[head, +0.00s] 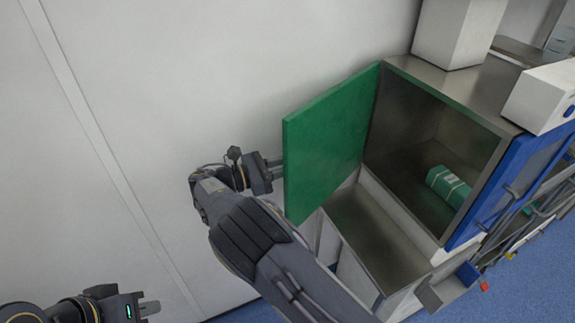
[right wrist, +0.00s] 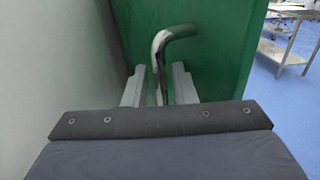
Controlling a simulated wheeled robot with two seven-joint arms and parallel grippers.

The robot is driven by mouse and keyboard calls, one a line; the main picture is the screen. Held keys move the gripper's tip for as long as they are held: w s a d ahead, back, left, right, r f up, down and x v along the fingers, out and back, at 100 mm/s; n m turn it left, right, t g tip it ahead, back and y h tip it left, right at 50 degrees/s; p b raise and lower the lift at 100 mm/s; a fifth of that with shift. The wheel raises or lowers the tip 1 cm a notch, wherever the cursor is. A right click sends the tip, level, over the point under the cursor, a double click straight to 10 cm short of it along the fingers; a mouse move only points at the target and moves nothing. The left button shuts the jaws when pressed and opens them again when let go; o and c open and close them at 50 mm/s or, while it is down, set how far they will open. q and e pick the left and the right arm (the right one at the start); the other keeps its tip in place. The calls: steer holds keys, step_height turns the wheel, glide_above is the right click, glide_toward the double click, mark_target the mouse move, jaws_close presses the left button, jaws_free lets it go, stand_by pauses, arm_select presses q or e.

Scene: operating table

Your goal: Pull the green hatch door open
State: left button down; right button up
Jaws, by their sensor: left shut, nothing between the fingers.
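The green hatch door (head: 328,140) stands swung wide open to the left of the steel cabinet (head: 470,95), whose inside is in plain view. In the right wrist view the door's outer face (right wrist: 215,45) carries a bent chrome handle (right wrist: 160,65). My right gripper (right wrist: 158,88) is open, with one finger on each side of the handle and gaps between. In the head view its fingers (head: 273,168) reach behind the door's left edge and are partly hidden. My left gripper (head: 150,308) is shut and empty at the bottom left, far from the door.
A green wrapped package (head: 447,187) lies inside the cabinet. An open steel compartment (head: 375,235) sits below the door. The pale wall (head: 150,110) is close behind my right gripper. White boxes (head: 543,95) stand on the cabinet top.

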steer(key=b+v, duration=0.2)
steer(key=v, duration=0.5)
steer(key=shift+s+a, duration=0.2)
steer(key=shift+a, duration=0.15)
